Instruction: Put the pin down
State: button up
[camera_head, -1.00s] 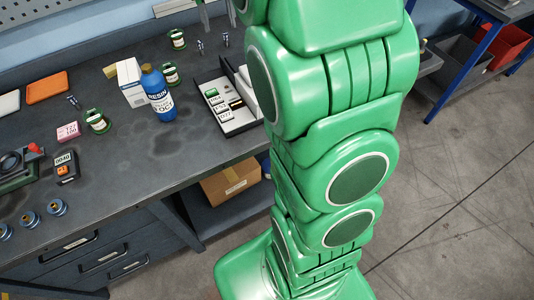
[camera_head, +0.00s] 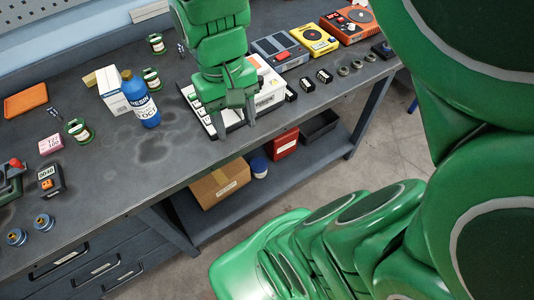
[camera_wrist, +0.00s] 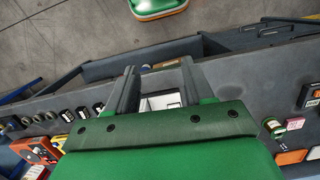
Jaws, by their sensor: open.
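My gripper (camera_head: 234,125) is in the head view, pointing down over the front of a white, dark-edged tray (camera_head: 205,115) on the bench. In the wrist view, its two fingers (camera_wrist: 156,92) are well apart, with part of the tray between them and nothing visibly held. I cannot make out a pin between the fingers or in the tray, which my arm partly hides. Small metallic pieces stand on the bench, one at the back (camera_head: 181,49) and one at the left (camera_head: 53,114); I cannot tell whether either is the pin.
A blue resin bottle (camera_head: 141,104) and a white box (camera_head: 115,90) stand left of the tray. Grey, yellow (camera_head: 314,39) and orange (camera_head: 349,25) devices stand to the right. A cardboard box (camera_head: 220,184) lies on the shelf below. The bench before the bottle is clear.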

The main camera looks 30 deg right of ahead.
jog(key=s+f, duration=0.2)
jog(key=s, duration=0.5)
jog(key=shift+s+a+f+n, duration=0.15)
jog(key=shift+f+n, duration=0.15)
jog(key=shift+n, duration=0.1)
jog(key=shift+a, duration=0.1)
dwell(0.4)
